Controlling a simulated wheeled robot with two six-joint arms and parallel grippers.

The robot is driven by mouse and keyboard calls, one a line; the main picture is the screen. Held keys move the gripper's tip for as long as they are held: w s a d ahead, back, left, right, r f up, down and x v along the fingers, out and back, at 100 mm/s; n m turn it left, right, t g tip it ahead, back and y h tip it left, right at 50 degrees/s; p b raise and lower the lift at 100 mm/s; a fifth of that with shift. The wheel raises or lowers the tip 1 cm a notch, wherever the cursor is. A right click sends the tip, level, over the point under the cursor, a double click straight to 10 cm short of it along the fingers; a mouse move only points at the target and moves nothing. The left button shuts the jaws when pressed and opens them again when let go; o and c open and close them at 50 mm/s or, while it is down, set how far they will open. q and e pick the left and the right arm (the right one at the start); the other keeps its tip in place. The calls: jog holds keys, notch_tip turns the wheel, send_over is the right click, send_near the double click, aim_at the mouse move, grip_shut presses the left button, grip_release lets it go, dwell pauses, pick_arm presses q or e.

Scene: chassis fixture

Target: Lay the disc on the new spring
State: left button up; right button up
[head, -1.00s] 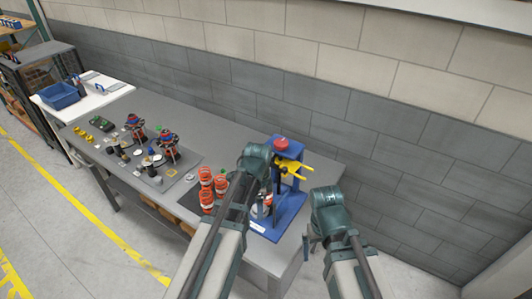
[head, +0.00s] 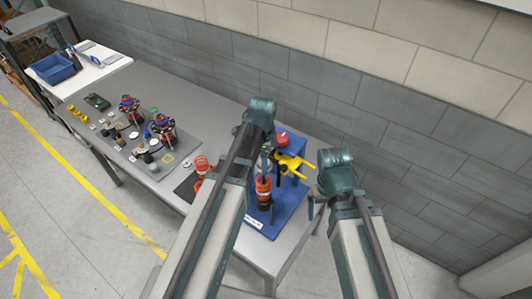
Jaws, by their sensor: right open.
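An orange coil spring (head: 263,188) stands upright in the blue fixture (head: 254,222), partly hidden by my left arm. My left gripper (head: 267,160) points down just above this spring. A greyish round shape shows around there, but I cannot tell whether it is the disc, or whether the gripper holds it. The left fingers are too small and covered to read. My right gripper (head: 313,212) is open and empty at the right side of the fixture, apart from the spring.
The fixture has a yellow forked part (head: 293,163) and a red knob (head: 282,139) close to my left gripper. Other orange springs (head: 202,165) stand on the bench left of my arm. A grey mat (head: 181,153) with several small parts lies further left.

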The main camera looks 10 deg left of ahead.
pick_arm(q)
jog(key=shift+s, duration=0.2)
jog(key=shift+f, duration=0.15)
jog(key=shift+w+f+b, duration=0.1)
jog(key=shift+f+b, duration=0.5)
jog(key=shift+b, duration=0.2)
jog(key=shift+f+b, duration=1.1)
jog(key=shift+f+b, duration=1.15)
jog(key=shift+b, duration=0.05)
jog(key=shift+f, duration=0.15)
jog(key=shift+f+b, duration=0.35)
jog(key=shift+b, duration=0.15)
jog(key=shift+f, duration=0.15)
